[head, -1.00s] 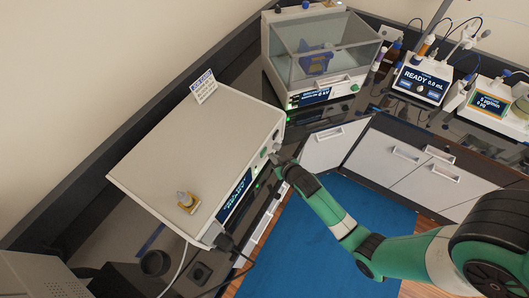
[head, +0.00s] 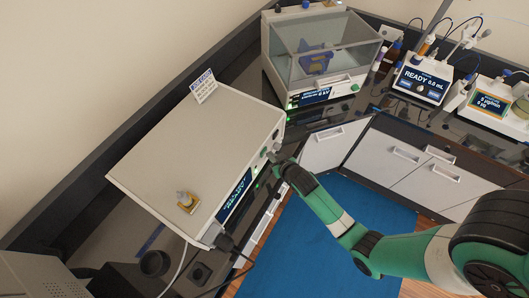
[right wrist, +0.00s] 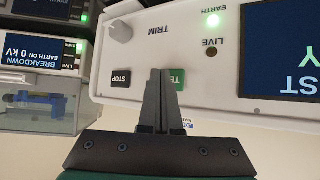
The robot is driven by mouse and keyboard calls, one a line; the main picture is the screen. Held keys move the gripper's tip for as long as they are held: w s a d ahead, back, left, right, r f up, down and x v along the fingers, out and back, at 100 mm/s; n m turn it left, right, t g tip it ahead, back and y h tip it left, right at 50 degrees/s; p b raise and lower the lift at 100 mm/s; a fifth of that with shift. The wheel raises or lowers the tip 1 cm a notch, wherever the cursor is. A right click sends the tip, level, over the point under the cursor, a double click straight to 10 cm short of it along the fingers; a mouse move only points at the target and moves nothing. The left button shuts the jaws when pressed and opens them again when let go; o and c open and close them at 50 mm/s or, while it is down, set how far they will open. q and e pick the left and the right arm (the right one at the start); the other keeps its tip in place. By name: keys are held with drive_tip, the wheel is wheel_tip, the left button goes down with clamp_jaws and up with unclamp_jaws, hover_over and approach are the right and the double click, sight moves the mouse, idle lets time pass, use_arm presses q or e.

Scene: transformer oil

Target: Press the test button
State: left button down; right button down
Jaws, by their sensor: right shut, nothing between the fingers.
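The test set is a large pale box (head: 195,150) on the dark bench. Its front panel (right wrist: 150,50) fills the top of the right wrist view, upside down. The green TEST button (right wrist: 178,78) shows there, its label partly hidden behind my fingers. The black STOP button (right wrist: 121,78) is to its left. My right gripper (right wrist: 160,74) is shut and empty, its fingertips in front of the panel at the left edge of the green button. I cannot tell whether they touch it. In the head view the right gripper (head: 277,164) is at the panel's far end. My left gripper is not in view.
On the panel are a TRIM knob (right wrist: 120,31), a lit green EARTH lamp (right wrist: 212,20), a dark LIVE lamp (right wrist: 211,53) and a blue screen (right wrist: 285,50). A clear-walled test chamber (head: 318,55) stands behind. Blue floor matting (head: 310,250) lies below.

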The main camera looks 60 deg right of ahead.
drive_tip(key=shift+w, duration=0.4)
idle(0.4)
idle(0.4)
drive_tip(key=shift+s+p, duration=0.3)
drive_tip(key=shift+s, duration=0.5)
drive_tip(key=shift+s, duration=0.1)
drive_tip(key=s+p, duration=0.2)
drive_tip(key=s, duration=0.2)
drive_tip(key=shift+s+a, duration=0.1)
drive_tip(key=shift+s, duration=0.3)
idle(0.3)
